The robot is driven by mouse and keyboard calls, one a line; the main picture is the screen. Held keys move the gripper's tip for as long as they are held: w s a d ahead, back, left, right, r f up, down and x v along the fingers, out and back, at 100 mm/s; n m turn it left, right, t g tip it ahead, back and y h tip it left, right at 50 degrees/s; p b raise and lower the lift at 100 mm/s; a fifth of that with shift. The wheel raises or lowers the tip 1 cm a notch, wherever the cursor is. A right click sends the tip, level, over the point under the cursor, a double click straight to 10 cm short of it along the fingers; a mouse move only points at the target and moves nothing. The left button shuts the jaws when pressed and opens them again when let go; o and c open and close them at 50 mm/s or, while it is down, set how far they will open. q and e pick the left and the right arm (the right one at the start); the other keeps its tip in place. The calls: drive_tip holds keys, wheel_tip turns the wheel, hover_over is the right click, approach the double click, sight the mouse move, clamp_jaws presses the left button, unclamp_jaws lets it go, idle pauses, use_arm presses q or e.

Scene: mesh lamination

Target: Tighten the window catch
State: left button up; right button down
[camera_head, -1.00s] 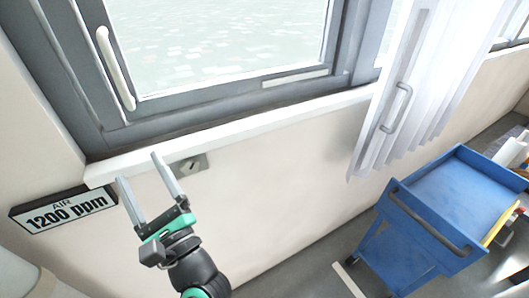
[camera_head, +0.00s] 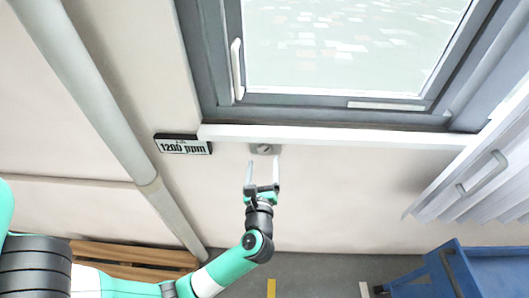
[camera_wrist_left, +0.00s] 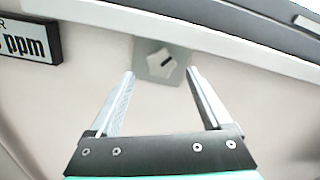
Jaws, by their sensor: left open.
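A small knob on a square grey plate (camera_head: 265,149) sits on the wall just under the white window sill; I take it as the catch. The knob (camera_wrist_left: 160,62) also shows in the left wrist view, turned slightly aslant on its plate. My left gripper (camera_head: 264,163) is open and empty. Its two fingers point up toward the plate and stand to either side of the knob's line, with the tips appearing just short of it. Whether they touch the wall I cannot tell. A white window handle (camera_head: 237,68) is on the left side of the frame. My right gripper is not in view.
The sill (camera_head: 340,136) juts out right above the plate. A sign reading 1200 ppm (camera_head: 183,145) is to the left. A pipe (camera_head: 100,110) runs down the left wall. A white curtain (camera_head: 465,185) and a blue cart (camera_head: 470,272) are at the right.

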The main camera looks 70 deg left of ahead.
sight(264, 151)
use_arm(q)
drive_tip(key=x, duration=0.5)
drive_tip(key=shift+w+a, duration=0.1)
drive_tip(key=shift+a, duration=0.05)
clamp_jaws()
